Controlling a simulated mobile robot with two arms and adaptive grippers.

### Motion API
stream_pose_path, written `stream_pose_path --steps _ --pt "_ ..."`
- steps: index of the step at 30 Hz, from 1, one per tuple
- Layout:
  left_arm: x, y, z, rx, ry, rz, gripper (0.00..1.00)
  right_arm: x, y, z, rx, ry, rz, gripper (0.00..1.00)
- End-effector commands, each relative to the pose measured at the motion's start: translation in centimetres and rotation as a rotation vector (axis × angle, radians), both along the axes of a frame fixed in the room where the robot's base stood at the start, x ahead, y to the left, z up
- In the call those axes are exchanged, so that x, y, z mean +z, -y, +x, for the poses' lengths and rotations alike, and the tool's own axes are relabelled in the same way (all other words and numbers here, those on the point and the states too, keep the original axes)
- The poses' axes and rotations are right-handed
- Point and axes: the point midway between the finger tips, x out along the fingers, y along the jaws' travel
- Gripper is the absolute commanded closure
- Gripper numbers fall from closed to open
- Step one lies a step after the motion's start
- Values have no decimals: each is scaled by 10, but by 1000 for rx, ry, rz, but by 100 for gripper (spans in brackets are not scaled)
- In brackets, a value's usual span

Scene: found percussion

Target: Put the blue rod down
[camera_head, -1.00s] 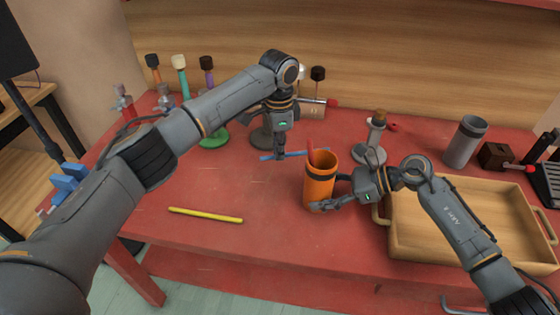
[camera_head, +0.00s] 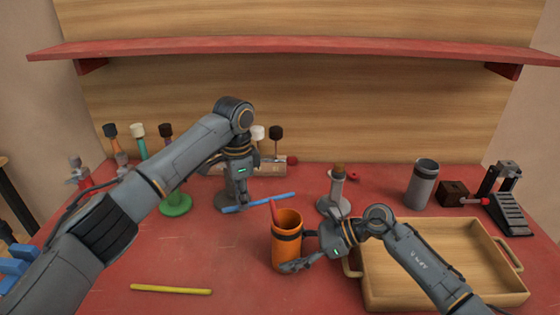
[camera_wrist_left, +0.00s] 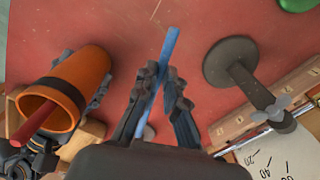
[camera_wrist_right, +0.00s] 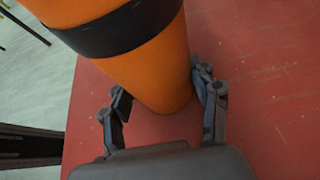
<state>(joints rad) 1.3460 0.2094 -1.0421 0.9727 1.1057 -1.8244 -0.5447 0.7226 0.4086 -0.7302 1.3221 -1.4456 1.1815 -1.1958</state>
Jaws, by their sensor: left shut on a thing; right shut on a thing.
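The blue rod (camera_head: 270,200) lies roughly level, low over or on the red table; I cannot tell whether it touches. My left gripper (camera_head: 239,205) points down and is shut on the rod. In the left wrist view, the blue rod (camera_wrist_left: 171,43) runs between the fingers of my left gripper (camera_wrist_left: 162,78). My right gripper (camera_head: 289,262) is shut around the orange cup (camera_head: 287,249), which has a dark band and a red stick in it. The right wrist view shows the orange cup (camera_wrist_right: 150,60) between the fingers of my right gripper (camera_wrist_right: 162,88).
A yellow rod (camera_head: 171,289) lies at the front left. A wooden tray (camera_head: 365,292) is at the right. A grey stand (camera_head: 335,192), a grey cylinder (camera_head: 421,186) and several mallets stand towards the back.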

Motion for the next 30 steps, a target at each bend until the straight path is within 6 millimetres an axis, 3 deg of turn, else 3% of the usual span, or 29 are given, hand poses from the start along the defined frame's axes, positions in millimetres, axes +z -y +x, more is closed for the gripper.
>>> stream_pose_path --steps 21,30 --pt "-95 0 0 1 -2 0 100 -1 0 0 0 -1 -1 57" --pt "-100 0 0 0 1 -1 100 -1 0 0 0 -1 -1 57"
